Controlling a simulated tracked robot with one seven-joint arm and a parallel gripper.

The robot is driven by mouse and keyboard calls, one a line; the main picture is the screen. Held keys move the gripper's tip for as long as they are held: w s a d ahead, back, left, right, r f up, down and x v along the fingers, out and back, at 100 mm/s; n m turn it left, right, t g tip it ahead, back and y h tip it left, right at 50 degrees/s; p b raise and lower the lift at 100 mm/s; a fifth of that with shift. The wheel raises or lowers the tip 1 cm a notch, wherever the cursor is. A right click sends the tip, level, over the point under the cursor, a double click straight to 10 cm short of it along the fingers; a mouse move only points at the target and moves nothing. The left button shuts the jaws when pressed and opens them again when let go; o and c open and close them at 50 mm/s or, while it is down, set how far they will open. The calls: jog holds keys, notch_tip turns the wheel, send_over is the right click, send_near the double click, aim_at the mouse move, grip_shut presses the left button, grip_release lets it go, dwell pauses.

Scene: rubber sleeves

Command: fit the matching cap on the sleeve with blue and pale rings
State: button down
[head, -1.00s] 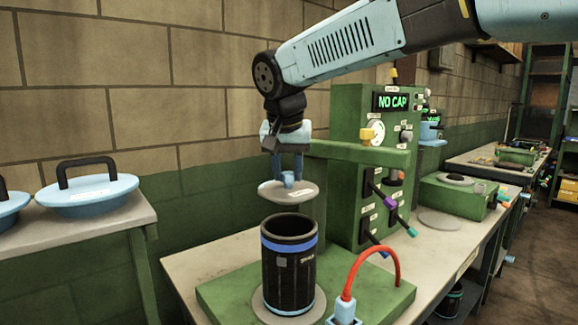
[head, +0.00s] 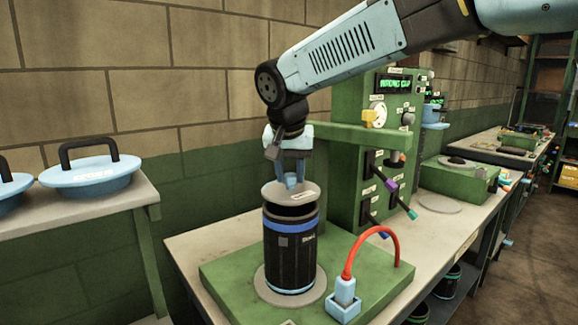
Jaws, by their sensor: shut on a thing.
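The dark sleeve (head: 291,262) stands upright on a round plate on a green base; a blue ring and a thin pale ring show near its top. My gripper (head: 290,182) is shut on a grey round cap (head: 292,197) by its middle. The cap is right over the sleeve's mouth and hides most of it. A dark band shows between cap and blue ring; I cannot tell whether the cap touches the rim. The display (head: 395,84) on the green machine appears to read "WRONG CAP".
A pale blue lid (head: 95,176) with a black handle lies on the left bench, beside part of another. A red hose (head: 362,238) arches from a pale blue block (head: 343,300) right of the sleeve. The green machine (head: 372,150) with coloured levers stands behind.

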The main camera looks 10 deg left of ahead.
jog(key=shift+f, duration=1.15)
jog(key=c, duration=0.7)
grip_release()
jog(key=shift+o, duration=0.2)
jog(key=shift+f, duration=0.1)
